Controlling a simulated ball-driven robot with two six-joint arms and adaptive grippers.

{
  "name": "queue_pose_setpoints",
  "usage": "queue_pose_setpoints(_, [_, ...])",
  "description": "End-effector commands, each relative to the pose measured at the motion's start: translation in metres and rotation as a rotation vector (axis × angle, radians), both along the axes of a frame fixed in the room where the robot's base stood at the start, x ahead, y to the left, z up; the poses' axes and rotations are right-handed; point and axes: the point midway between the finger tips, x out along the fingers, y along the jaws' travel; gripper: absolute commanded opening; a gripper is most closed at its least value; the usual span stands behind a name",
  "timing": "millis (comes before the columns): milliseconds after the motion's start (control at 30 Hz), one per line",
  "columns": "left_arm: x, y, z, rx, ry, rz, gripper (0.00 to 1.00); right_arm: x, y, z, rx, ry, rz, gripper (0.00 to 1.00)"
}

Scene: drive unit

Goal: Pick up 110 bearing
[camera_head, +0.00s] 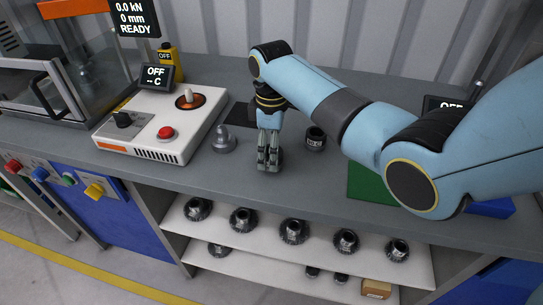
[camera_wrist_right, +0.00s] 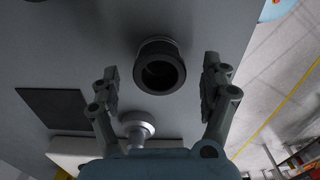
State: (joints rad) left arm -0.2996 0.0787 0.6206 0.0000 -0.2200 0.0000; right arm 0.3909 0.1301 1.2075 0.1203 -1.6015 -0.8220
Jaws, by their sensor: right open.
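My right gripper (camera_head: 268,156) points down low over the grey bench, open and empty. In the wrist view, a dark round part with a round hole (camera_wrist_right: 160,70) stands just ahead of and between the open fingers (camera_wrist_right: 162,72); they look apart from it. In the head view, a dark shape (camera_head: 278,158) shows beside the fingers and is mostly hidden; it looks like the same part. A dark cylinder with a light label (camera_head: 315,138) stands farther right on the bench. I cannot read a 110 on either. My left gripper is not in view.
A grey cone-shaped piece (camera_head: 223,141) and a white heater unit with a red button (camera_head: 165,132) stand left of the gripper. A black pad (camera_head: 238,114) lies behind. A green mat (camera_head: 368,186) is at right. Several dark flanged parts sit on the shelf (camera_head: 268,238) below.

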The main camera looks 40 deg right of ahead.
Motion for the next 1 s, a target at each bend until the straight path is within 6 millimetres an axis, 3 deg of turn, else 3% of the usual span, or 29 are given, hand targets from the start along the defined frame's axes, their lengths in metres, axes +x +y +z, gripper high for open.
queue_pose_setpoints(167, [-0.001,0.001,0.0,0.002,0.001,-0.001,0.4,0.0,0.0,-0.021,0.001,0.001,0.0,0.8])
queue_pose_setpoints(400, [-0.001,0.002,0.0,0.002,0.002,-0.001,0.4,0.0,0.0,-0.022,0.0,-0.001,0.0,0.8])
queue_pose_setpoints(900, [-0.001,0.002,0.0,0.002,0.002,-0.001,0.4,0.0,0.0,-0.022,0.0,-0.001,-0.001,0.16])
queue_pose_setpoints(1000, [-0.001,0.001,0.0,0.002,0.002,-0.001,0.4,0.001,0.0,-0.022,0.0,-0.003,-0.001,0.09])
